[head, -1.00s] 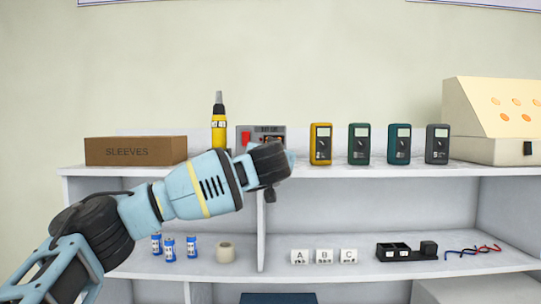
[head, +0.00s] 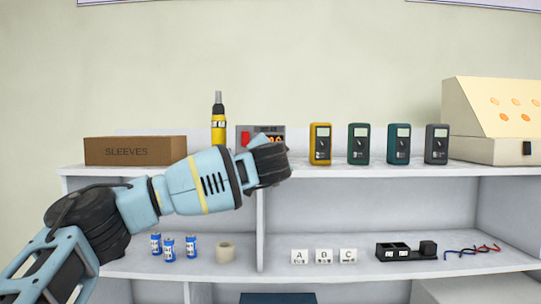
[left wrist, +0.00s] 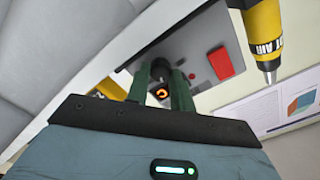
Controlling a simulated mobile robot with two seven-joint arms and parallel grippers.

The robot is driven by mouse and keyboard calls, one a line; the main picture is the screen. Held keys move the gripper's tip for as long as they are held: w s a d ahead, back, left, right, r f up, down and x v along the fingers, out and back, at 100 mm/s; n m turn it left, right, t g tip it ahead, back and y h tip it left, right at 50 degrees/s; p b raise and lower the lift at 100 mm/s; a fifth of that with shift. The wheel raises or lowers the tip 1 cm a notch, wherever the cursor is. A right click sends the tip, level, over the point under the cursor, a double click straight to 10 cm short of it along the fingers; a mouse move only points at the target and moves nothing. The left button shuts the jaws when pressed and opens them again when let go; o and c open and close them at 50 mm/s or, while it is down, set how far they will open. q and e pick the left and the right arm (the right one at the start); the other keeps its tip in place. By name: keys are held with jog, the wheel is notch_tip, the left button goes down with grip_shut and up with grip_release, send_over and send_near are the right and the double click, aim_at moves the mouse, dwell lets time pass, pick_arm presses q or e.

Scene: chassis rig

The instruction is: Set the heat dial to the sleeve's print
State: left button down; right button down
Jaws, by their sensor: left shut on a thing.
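The hot air station (head: 281,130) is a grey box on the top shelf with a red switch (head: 246,139). My left gripper (head: 268,163) is in front of it and hides its lower right part. In the left wrist view the station (left wrist: 196,60) is tilted, and my left gripper (left wrist: 161,75) has its green fingers shut on the dark heat dial (left wrist: 160,80). An orange lit mark (left wrist: 160,94) shows between the fingers; the dial's setting cannot be read. The yellow hot air tool (head: 218,130) stands upright left of the station. My right gripper is not in view.
A brown box marked SLEEVES (head: 135,151) stands left on the top shelf. Several meters, the nearest yellow (head: 320,144), stand right of the station.

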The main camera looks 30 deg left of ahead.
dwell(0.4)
pick_arm(q)
jog(key=c, duration=1.5)
grip_release()
jog(key=shift+d, duration=0.1)
jog(key=v, duration=0.8)
jog(key=shift+f, duration=0.1)
